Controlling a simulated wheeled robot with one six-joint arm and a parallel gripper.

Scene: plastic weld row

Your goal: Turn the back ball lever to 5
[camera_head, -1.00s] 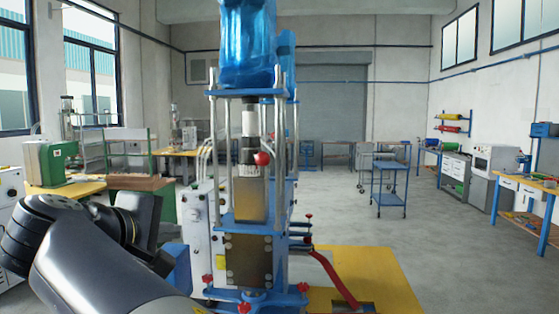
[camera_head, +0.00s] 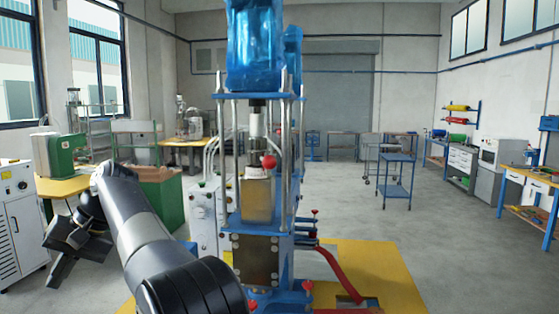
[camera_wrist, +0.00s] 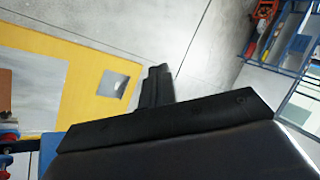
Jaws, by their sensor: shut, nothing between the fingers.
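A red ball lever (camera_head: 269,161) shows on the front of the nearer blue press (camera_head: 262,215), above its brass-coloured block. I cannot tell whether this is the back lever, and its scale is too small to read. A second blue press (camera_head: 292,45) stands behind and is mostly hidden. My gripper (camera_head: 60,268) is at the left in the head view, well away from the ball and tilted downward. In the wrist view my gripper (camera_wrist: 157,82) is shut and empty, over the floor and a yellow mat; no ball lever shows there.
A white cabinet (camera_head: 17,222) and a green machine (camera_head: 60,155) on a yellow table stand at left. A blue cart (camera_head: 396,180) stands on open floor at right.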

